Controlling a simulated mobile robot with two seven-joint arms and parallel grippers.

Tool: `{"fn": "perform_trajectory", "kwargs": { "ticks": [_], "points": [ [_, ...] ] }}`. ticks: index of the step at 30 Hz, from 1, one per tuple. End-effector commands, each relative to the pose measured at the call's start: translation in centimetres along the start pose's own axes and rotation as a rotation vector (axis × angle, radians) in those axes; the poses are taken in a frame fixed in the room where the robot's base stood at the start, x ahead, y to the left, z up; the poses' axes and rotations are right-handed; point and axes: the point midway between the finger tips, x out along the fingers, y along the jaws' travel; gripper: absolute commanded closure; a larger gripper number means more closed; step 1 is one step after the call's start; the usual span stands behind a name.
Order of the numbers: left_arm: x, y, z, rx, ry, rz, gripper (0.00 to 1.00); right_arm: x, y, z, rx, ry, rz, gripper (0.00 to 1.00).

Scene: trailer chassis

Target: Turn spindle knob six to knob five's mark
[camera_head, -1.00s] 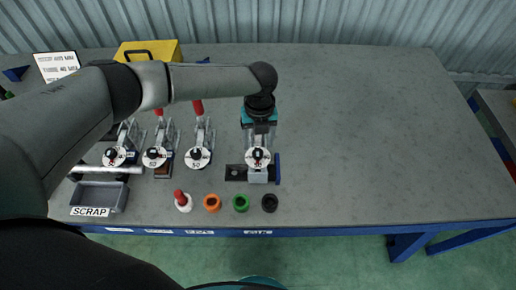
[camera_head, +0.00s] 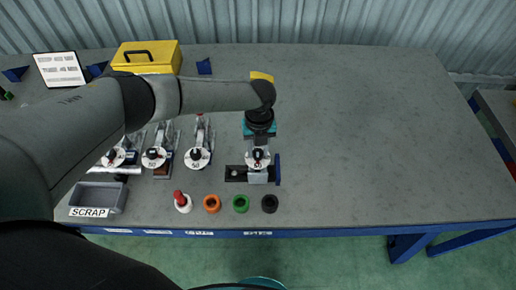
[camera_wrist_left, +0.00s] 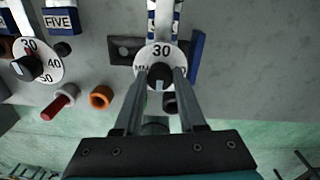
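Knob six is the black knob (camera_wrist_left: 160,74) on the rightmost white dial (camera_head: 258,158). In the left wrist view its pale pointer mark is toward the bottom and the dial's 30 is at the top. Knob five (camera_wrist_left: 30,66), on the dial left of it (camera_head: 198,157), has its pale mark to the left, near the dial's edge; a FIVE label (camera_wrist_left: 60,21) stands behind it. My left gripper (camera_wrist_left: 160,78) is open, with a finger on either side of knob six. Whether the fingers touch it is unclear. My right gripper is not in view.
More dial fixtures (camera_head: 154,157) stand to the left, partly under my left arm. A grey scrap bin (camera_head: 98,197), a red-topped white piece (camera_head: 182,202) and orange, green and black rings (camera_head: 241,203) lie in front. The bench's right half (camera_head: 380,140) is clear.

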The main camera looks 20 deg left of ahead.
Motion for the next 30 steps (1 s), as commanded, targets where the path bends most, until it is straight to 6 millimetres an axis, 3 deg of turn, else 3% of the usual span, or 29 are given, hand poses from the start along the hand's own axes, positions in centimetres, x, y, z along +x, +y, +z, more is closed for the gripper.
{"fn": "perform_trajectory", "kwargs": {
  "ticks": [1, 10, 22, 30],
  "points": [
    [-0.01, 0.03, 0.02, 0.000, 0.000, 0.001, 0.68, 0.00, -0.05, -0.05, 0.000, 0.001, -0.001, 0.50],
    [-0.02, 0.06, 0.03, -0.001, 0.000, 0.002, 1.00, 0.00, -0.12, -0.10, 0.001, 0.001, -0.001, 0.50],
    [-0.03, 0.09, 0.04, -0.028, 0.001, 0.001, 1.00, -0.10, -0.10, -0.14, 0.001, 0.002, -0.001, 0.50],
    [-0.08, 0.10, 0.02, -0.171, 0.006, -0.008, 1.00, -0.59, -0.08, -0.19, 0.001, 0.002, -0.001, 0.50]
  ]
}}
